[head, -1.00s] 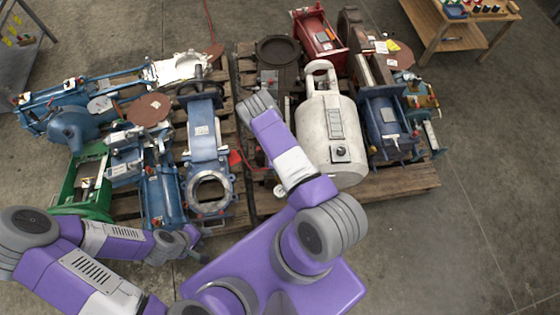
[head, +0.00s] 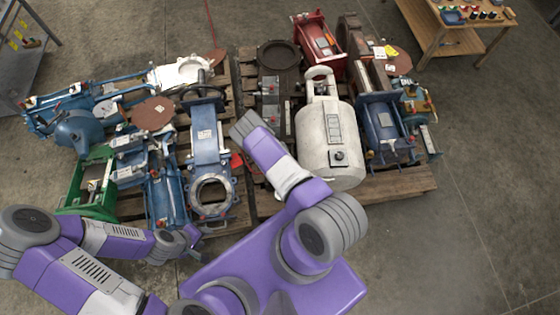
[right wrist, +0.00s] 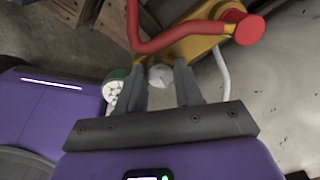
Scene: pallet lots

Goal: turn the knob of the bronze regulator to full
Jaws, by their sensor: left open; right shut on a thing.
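In the right wrist view a bronze-yellow body (right wrist: 195,42), which I take for the bronze regulator, lies just beyond my right gripper (right wrist: 160,72). A red curved pipe or handle and a red round cap (right wrist: 249,28) are on it. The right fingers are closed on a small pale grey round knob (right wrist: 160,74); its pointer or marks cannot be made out. In the head view my right forearm hides that gripper and the regulator. My left gripper (head: 193,243) is open and empty, low in front of the left pallet.
Two wooden pallets (head: 395,187) are crowded with machinery. A white tank (head: 330,165) stands close right of my right forearm, and a blue gate valve (head: 208,145) left of it. A workbench (head: 450,35) is at the back right. The floor at right is clear.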

